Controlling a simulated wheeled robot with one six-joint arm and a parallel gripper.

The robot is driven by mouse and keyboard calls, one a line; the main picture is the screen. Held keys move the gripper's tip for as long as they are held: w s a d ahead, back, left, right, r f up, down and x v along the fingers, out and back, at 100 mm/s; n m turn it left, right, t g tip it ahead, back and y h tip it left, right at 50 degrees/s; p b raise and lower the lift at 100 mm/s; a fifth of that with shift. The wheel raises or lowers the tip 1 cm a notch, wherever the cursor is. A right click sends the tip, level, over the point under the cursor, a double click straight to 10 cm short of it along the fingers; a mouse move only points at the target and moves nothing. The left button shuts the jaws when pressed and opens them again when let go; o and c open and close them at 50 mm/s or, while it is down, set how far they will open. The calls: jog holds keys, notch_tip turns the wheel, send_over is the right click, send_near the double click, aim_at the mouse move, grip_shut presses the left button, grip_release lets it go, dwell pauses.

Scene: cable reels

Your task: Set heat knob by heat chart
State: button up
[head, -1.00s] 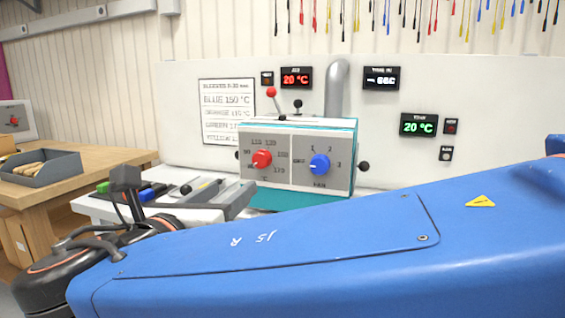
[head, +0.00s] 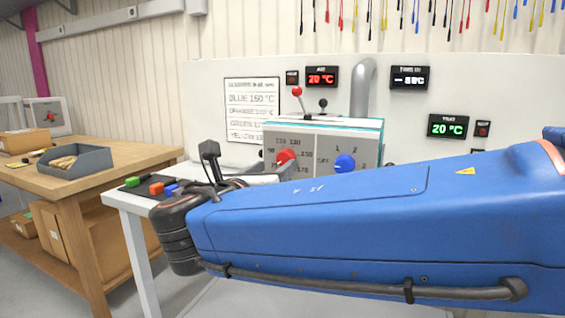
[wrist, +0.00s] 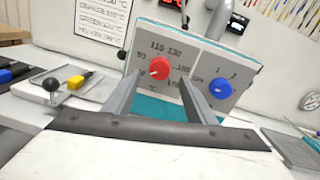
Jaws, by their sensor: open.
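The red heat knob (wrist: 159,69) sits on the left half of the heater's front panel (head: 319,154), ringed by numbers such as 110 and 130. Its white mark points to the lower left in the wrist view. The heat chart (head: 252,110) hangs on the back panel; its lines include BLUE 150 °C and an orange line, the lower ones too small to read surely. My gripper (wrist: 161,79) is open and empty, its two fingers on either side of the red knob in the wrist view. In the head view my arm hides the panel's lower part.
A blue knob (head: 345,163) is on the right half, near my right finger. Two levers stand on top of the heater. The red display (head: 322,77) reads 20 °C; the green display (head: 447,127) reads 20 °C. Coloured pieces lie on a dark mat (head: 131,189) at left.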

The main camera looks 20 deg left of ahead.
aim_at(284, 160)
jog(key=shift+w+d, duration=0.1)
jog(key=shift+w, duration=2.75)
jog(key=c, duration=1)
